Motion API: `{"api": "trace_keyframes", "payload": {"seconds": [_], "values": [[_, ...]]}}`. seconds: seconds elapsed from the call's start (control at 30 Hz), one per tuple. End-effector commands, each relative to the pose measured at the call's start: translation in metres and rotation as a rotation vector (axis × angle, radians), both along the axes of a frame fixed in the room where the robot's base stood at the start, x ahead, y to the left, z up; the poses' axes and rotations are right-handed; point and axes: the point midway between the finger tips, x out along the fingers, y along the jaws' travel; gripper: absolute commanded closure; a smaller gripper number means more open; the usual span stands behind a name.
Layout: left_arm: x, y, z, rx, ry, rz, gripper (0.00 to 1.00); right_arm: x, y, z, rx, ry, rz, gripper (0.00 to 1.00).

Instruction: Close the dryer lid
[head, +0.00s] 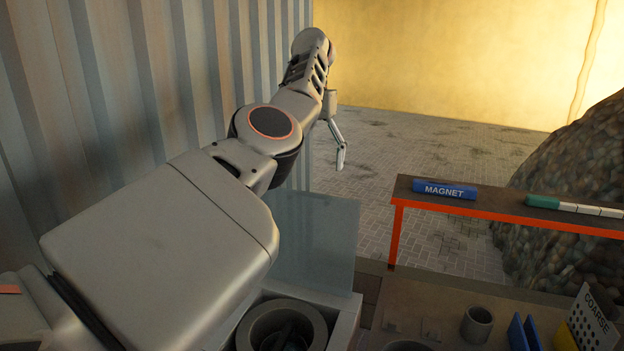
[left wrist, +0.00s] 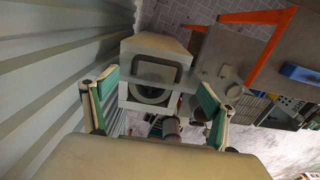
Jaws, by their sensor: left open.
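The dryer is a pale box with a round dark opening, and its rim (head: 345,318) shows at the bottom of the head view. Its lid (head: 322,240) is a translucent grey panel standing raised behind the opening, partly hidden by my left arm. In the left wrist view the dryer (left wrist: 122,93) lies below and between my fingers, with its round opening uncovered. My left gripper (head: 338,150) is open and empty, up beyond the raised lid and apart from it; its spread green-padded fingers also show in the left wrist view (left wrist: 157,98). My right gripper is not in view.
A corrugated metal wall (head: 110,80) runs close along the left. An orange-framed shelf (head: 480,207) stands right of the dryer, bearing a blue block marked MAGNET (head: 444,189). A grey cup (head: 477,325) and a sign marked COARSE (head: 597,318) are lower right.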

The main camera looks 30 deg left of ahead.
Motion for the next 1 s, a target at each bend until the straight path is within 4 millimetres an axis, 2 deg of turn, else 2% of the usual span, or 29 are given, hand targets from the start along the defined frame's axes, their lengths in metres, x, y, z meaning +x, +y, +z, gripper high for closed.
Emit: {"api": "trace_keyframes", "payload": {"seconds": [0.17, 0.27, 0.7, 1.0], "values": [[0.000, -0.001, -0.003, 0.000, 0.000, -0.001, 0.15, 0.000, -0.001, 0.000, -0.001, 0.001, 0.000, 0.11], [0.000, -0.001, -0.012, 0.000, 0.002, 0.000, 0.15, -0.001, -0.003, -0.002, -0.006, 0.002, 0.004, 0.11], [0.000, 0.000, -0.070, 0.001, 0.001, 0.000, 0.15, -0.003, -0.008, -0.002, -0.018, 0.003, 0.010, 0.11], [0.000, -0.001, -0.078, 0.000, -0.001, -0.001, 0.15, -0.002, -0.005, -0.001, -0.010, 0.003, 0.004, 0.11]]}}
